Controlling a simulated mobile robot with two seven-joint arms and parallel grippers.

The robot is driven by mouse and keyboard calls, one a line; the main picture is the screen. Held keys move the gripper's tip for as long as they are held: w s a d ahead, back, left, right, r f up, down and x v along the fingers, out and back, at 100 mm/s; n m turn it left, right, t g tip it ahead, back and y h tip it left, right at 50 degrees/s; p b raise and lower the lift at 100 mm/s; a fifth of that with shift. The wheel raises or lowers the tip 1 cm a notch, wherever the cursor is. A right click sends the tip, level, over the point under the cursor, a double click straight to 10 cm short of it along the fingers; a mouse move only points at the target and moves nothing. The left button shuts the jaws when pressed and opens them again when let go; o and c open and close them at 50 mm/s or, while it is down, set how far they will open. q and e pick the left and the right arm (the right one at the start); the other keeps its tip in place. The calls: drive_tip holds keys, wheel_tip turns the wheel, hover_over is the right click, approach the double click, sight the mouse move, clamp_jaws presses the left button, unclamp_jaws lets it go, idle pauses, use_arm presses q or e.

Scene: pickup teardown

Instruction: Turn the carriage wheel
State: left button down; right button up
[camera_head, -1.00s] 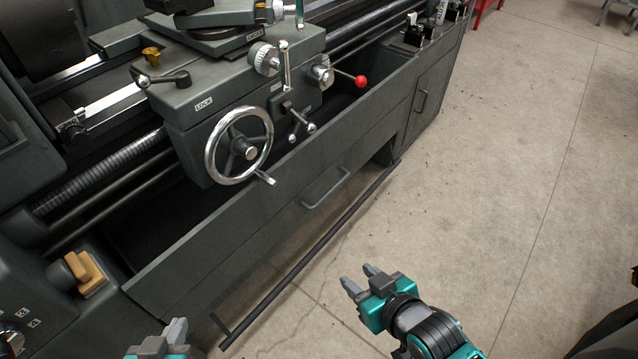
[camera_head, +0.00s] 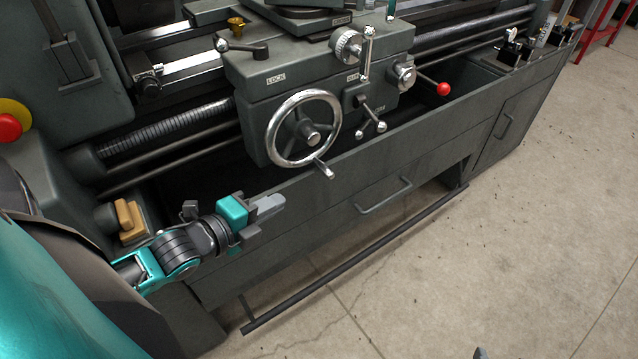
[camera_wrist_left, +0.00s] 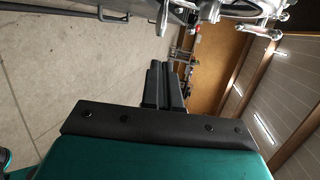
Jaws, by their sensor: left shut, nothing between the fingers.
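The carriage wheel (camera_head: 281,145) is a chrome-rimmed handwheel with a dark hub, on the front of the grey lathe carriage (camera_head: 297,82). Its crank handle (camera_head: 324,169) points to the lower right. My left gripper (camera_head: 272,203) is below the wheel and slightly to its left, apart from it, in front of the chip-tray panel. Its fingers are shut and empty. They also show shut in the left wrist view (camera_wrist_left: 163,84), with chrome machine parts at the top edge. Only a small grey tip of what seems my right gripper (camera_head: 480,352) shows at the bottom edge.
A red-knobbed lever (camera_head: 443,89) and a three-ball lever (camera_head: 371,121) stick out right of the wheel. The front panel (camera_head: 320,208) has a drawer handle, with a foot bar (camera_head: 350,262) below. A red and yellow button (camera_head: 10,126) is at far left. Floor to the right is open.

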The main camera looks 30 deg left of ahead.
sight(328, 177)
use_arm(q)
drive_tip(key=b+x, duration=0.3)
drive_tip(key=x, duration=1)
drive_tip(key=shift+w+d+f, duration=0.1)
drive_tip(key=shift+w+f, duration=0.05)
drive_tip(key=shift+w, duration=0.1)
drive_tip(key=shift+w+d+p, duration=0.15)
drive_tip(key=shift+w+p, duration=0.25)
drive_tip(key=shift+w, duration=0.3)
drive_tip(key=shift+w+f+p, duration=0.15)
drive_tip(key=shift+w+p, duration=0.05)
drive_tip(key=shift+p, duration=0.1)
drive_tip(key=shift+d, duration=0.1)
